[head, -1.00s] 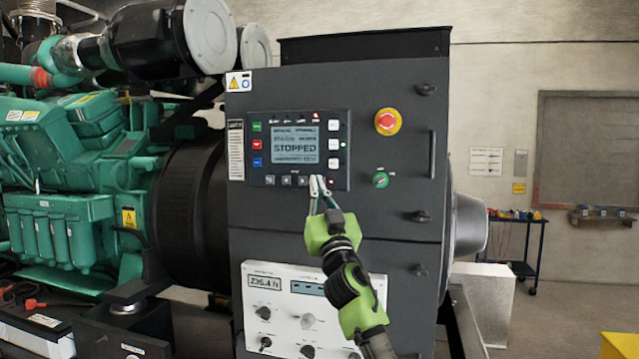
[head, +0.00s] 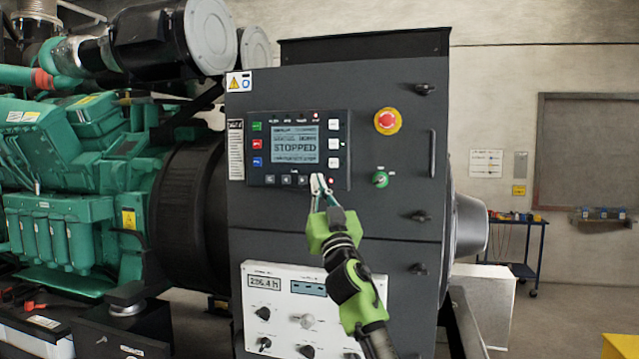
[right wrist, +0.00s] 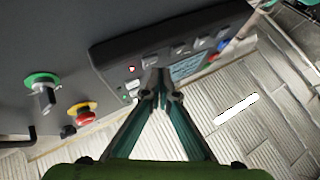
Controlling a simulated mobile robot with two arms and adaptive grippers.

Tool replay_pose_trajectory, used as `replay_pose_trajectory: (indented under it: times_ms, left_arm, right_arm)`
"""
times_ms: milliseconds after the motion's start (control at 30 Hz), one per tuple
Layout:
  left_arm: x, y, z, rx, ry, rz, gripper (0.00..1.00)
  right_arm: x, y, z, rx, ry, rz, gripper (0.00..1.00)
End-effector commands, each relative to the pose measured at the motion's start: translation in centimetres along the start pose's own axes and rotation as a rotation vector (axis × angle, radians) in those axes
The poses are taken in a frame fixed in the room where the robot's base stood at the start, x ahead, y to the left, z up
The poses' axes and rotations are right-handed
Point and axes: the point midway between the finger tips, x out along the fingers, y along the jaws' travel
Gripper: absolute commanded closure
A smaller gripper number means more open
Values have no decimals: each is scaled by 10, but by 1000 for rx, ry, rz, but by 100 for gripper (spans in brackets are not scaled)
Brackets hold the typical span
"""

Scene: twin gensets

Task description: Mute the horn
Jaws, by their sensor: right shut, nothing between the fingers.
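The control panel (head: 298,150) is on the dark cabinet front, its screen (head: 296,146) reading "STOPPED". Small buttons line both sides and the bottom edge; I cannot read which one mutes the horn. My right gripper (head: 317,179) is shut and empty, its fingertips at the panel's lower edge, right of the bottom button row. In the right wrist view the shut fingertips (right wrist: 160,85) are at or just in front of a button on the panel (right wrist: 185,50); contact is unclear. The fingers hide part of the bottom row. My left gripper is not in view.
A red emergency stop (head: 387,121) and a green key switch (head: 380,180) sit right of the panel. A white panel with knobs (head: 305,318) is below. A green engine (head: 70,170) stands at left. Floor is open at right, near a blue cart (head: 520,270).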

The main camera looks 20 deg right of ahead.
Motion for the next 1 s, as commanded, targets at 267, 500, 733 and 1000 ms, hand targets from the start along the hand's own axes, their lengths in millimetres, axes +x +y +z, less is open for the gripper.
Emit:
replay_pose_trajectory:
  times_ms: [267, 500, 733, 1000]
  left_arm:
    - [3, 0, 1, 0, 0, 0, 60]
    - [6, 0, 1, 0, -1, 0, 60]
    - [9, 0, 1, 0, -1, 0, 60]
    - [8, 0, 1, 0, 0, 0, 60]
  right_arm:
    - [2, 1, 2, 0, -1, 0, 100]
    - [4, 3, 3, 0, 1, 0, 100]
    - [6, 5, 5, 0, -1, 1, 100]
    - [6, 5, 5, 0, -1, 1, 100]
